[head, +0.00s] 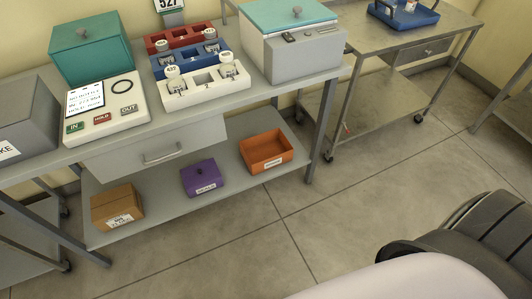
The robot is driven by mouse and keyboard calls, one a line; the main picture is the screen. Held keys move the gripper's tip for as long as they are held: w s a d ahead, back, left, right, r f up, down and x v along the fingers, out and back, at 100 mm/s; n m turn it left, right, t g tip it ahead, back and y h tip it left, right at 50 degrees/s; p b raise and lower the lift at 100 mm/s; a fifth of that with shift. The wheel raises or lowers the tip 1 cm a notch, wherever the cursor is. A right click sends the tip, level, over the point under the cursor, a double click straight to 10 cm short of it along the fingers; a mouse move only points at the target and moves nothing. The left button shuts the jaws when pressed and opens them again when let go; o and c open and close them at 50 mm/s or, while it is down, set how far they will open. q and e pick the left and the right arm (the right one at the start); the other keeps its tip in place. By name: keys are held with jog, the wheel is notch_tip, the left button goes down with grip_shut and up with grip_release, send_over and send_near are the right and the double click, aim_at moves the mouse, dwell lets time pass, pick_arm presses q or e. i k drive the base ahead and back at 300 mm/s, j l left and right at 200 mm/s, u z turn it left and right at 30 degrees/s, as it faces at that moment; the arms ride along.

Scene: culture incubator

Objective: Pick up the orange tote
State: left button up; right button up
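The orange tote (267,153) is an open-topped box with a small white label on its front. It sits on the right part of the bench's lower shelf (221,200), below the worktop, and looks empty. Neither of my grippers shows in the head view, so I cannot see whether they are open or shut.
A purple box (202,179) and a brown carton (117,207) share the lower shelf. The worktop holds racks with jars (207,85), a teal box (91,47) and a grey device (292,52). A steel cart (405,60) stands at right. Floor (290,225) in front is clear.

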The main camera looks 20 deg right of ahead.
aim_at(267, 151)
jog(key=i+l+z, duration=0.4)
jog(key=i, duration=0.35)
jog(key=i+l+z, duration=0.2)
jog(key=i, duration=0.2)
